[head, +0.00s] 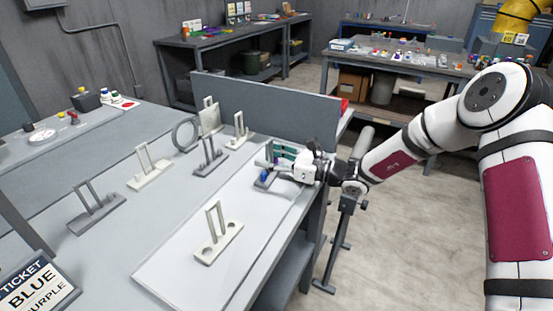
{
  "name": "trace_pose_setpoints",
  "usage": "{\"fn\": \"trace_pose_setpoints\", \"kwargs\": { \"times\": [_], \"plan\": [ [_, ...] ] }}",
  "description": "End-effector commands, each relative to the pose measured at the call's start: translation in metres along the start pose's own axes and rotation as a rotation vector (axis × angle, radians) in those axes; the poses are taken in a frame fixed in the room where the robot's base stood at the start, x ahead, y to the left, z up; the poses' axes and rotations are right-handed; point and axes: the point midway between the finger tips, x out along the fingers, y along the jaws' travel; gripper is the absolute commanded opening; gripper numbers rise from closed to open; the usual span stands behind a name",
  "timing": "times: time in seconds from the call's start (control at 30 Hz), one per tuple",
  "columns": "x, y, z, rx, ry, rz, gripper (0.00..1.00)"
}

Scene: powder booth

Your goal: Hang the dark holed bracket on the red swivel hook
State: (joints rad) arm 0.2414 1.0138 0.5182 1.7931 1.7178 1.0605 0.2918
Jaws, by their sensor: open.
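My gripper (284,170) is at the right edge of the grey table, open, beside a small blue item (264,178) and a teal-green piece (284,151). I cannot tell whether it touches either. Two darker grey upright brackets stand on the table: one at the left front (96,212) and one nearer the middle (209,160). Both are apart from my gripper. At this size I cannot tell which of them has holes. No red swivel hook can be made out; part of the area by my gripper is hidden.
Pale brackets stand at the front (219,245), left (150,173) and back (240,135). A grey ring (185,135) and a low grey panel (270,107) stand behind. A ticket sign (36,290) reads BLUE, PURPLE.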

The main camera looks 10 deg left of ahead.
Motion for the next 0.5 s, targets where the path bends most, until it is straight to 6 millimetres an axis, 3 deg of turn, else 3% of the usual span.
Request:
{"fn": "trace_pose_setpoints", "kwargs": {
  "times": [0.2, 0.4, 0.43, 0.5],
  "plan": [
    [0.0001, 0.0, 0.0, 0.0, 0.0, 0.0, 0.5],
    [-0.0001, 0.0, 0.0, 0.0, 0.0, 0.0, 0.05],
    [-0.0001, 0.0, 0.0, 0.0, 0.0, 0.0, 0.0],
    [0.0001, 0.0, 0.0007, -0.001, -0.002, 0.0, 0.0]
  ]
}}
